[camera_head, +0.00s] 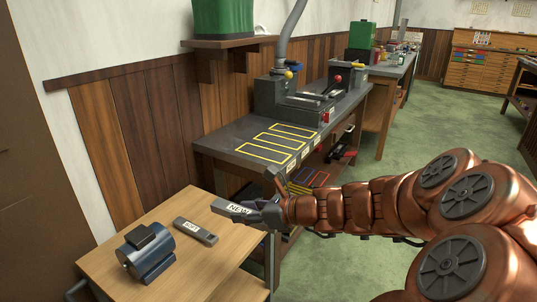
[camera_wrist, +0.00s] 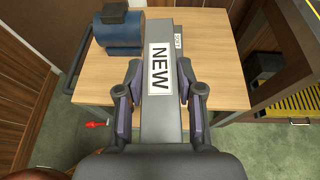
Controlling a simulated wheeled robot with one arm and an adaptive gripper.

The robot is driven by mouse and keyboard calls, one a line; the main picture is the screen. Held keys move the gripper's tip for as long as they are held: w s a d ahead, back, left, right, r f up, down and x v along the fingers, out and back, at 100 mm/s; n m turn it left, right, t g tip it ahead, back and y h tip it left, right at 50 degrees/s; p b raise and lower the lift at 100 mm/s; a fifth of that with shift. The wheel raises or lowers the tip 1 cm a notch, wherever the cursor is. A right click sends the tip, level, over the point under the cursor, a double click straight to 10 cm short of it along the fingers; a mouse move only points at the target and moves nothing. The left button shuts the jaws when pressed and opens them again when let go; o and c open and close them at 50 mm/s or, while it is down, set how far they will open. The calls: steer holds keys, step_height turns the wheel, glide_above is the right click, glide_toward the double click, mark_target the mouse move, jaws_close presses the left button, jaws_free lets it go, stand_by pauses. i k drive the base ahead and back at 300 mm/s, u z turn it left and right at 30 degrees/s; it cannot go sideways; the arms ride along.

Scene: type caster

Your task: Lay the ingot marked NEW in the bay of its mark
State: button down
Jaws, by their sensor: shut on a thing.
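The grey ingot marked NEW (camera_head: 234,209) is held between the jaws of my gripper (camera_head: 270,208), above the right part of the wooden cart. In the wrist view the ingot (camera_wrist: 158,115) lies lengthwise between the two fingers of my gripper (camera_wrist: 159,75), its white label facing the camera. A dark workbench (camera_head: 225,137) behind the cart bears several yellow-outlined bays (camera_head: 264,149) in a row, and they look empty. Small white tags (camera_head: 291,166) sit along its front edge, too small to read. My gripper is apart from the bench, to its front left.
On the wooden cart (camera_head: 145,212) lie another dark ingot (camera_head: 195,230) with a small label and a blue motor-like block (camera_head: 146,250). A grey machine (camera_head: 285,95) stands at the bench's far end. Green floor to the right is open.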

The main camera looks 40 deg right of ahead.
mark_target(266, 153)
steer(key=z, duration=1.75)
steer(key=i, duration=0.9)
steer(key=u, duration=1.6)
